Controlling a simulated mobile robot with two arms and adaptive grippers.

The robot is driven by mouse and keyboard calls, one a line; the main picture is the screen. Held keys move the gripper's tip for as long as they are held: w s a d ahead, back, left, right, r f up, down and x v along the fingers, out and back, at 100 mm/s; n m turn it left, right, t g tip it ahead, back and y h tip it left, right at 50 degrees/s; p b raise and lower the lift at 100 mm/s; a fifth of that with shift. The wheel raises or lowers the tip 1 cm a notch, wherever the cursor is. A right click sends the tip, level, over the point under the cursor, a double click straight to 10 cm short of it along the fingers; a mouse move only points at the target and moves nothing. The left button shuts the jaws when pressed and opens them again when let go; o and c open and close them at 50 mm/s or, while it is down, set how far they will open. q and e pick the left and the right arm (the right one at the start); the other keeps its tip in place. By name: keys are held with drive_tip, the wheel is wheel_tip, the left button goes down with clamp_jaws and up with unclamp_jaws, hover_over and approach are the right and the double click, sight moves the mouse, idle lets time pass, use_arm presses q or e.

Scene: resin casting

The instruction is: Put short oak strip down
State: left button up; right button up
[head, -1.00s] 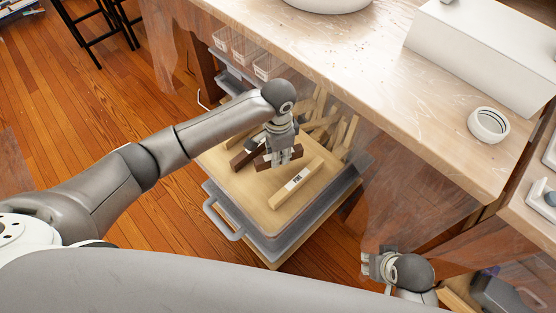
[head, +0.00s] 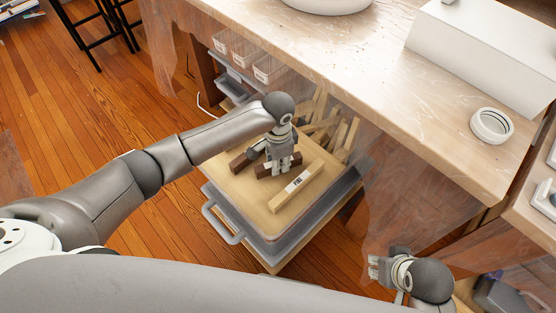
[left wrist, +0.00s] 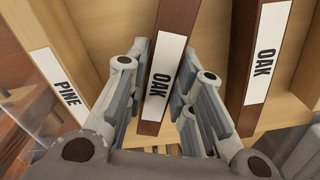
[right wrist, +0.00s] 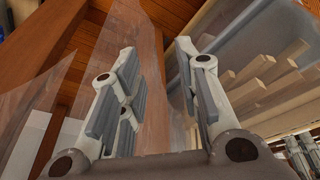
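A dark brown oak strip (head: 292,161) with a white OAK label lies on the light wooden board (head: 238,188). In the left wrist view this oak strip (left wrist: 158,84) runs between the two fingers. My left gripper (head: 277,172) is lowered around it with fingers open, and a gap shows beside the strip. A second dark oak strip (head: 239,162), also seen in the left wrist view (left wrist: 264,55), lies apart to its left in the head view. A pale pine strip (head: 290,191) lies to the right. My right gripper (head: 374,268) is open and empty, away from the board.
The board sits on a grey plastic bin (head: 222,222) with a handle. Several pale wood offcuts (head: 340,135) stand behind it. The workbench (head: 385,95) overhangs at the back right, with clear bins (head: 268,70) beneath. A wooden bench leg stands close to my right gripper.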

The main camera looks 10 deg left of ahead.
use_arm(q)
drive_tip(key=o, duration=0.3)
drive_tip(key=shift+r, duration=0.55)
wheel_tip(320, 180, up, 11)
drive_tip(key=p, duration=0.3)
drive_tip(key=shift+r, duration=0.15)
use_arm(e)
wheel_tip(320, 180, down, 11)
drive_tip(key=shift+s+f+g, duration=0.15)
drive_tip(key=shift+f+g, duration=0.05)
drive_tip(key=shift+g, duration=0.2)
